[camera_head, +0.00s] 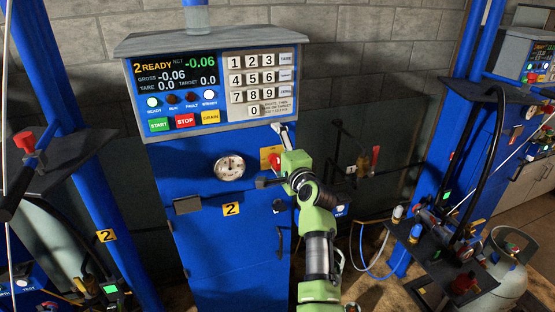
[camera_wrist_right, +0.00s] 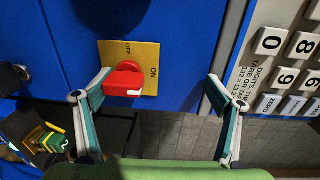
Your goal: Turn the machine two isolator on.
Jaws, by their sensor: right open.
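The machine two isolator is a red rotary handle (camera_wrist_right: 124,79) on a yellow plate marked OFF and ON, on the blue front of machine two (camera_head: 215,258). In the head view the red handle (camera_head: 274,160) shows beside my right gripper (camera_head: 280,150), which partly hides the yellow plate. In the right wrist view my right gripper (camera_wrist_right: 158,88) is open wide and empty. One fingertip is close to the left side of the handle; whether it touches cannot be told. The other finger is well to the right, near the panel edge. The handle's exact pointing direction is unclear. My left gripper is not in view.
Above the isolator are a keypad (camera_head: 258,78) and a display (camera_head: 175,73) reading "2 READY". A round gauge (camera_head: 229,167) sits left of the gripper. A black latch (camera_head: 187,205) sticks out lower left. Another blue machine (camera_head: 445,165) stands at the right.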

